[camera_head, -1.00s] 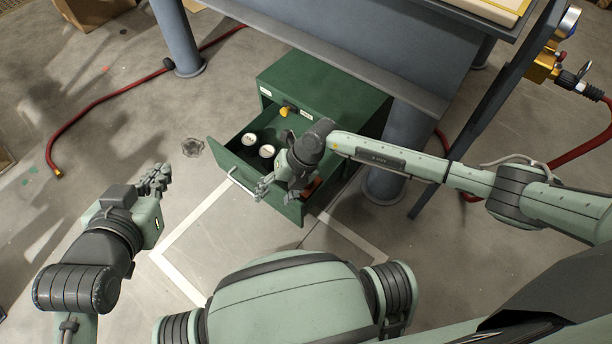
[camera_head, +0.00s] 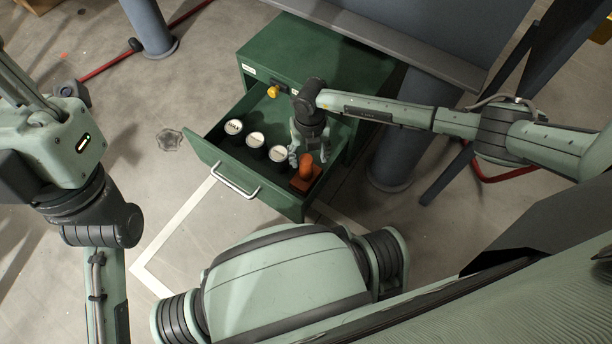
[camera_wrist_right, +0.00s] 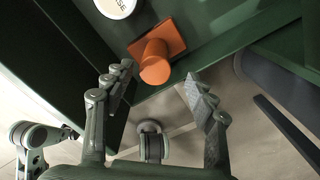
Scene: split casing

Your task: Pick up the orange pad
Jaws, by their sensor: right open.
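The orange pad (camera_head: 301,181) has a flat square base with an upright round knob. It lies in the right front corner of the open green drawer (camera_head: 197,145), beside a white-lidded can. My right gripper (camera_head: 308,159) is open and empty over the drawer, close to the pad. In the right wrist view the pad (camera_wrist_right: 157,55) shows ahead of the open fingertips (camera_wrist_right: 164,82), apart from them as far as I can tell. My left arm (camera_head: 60,150) is at the left of the head view, away from the drawer; its fingers are not visible.
Several dark cans with white lids (camera_head: 255,139) stand in a row in the drawer. The drawer's front carries a metal handle (camera_head: 237,185). The green cabinet (camera_head: 300,50) stands under a table beside a blue-grey leg (camera_head: 399,150). A red hose (camera_head: 105,65) lies on the floor.

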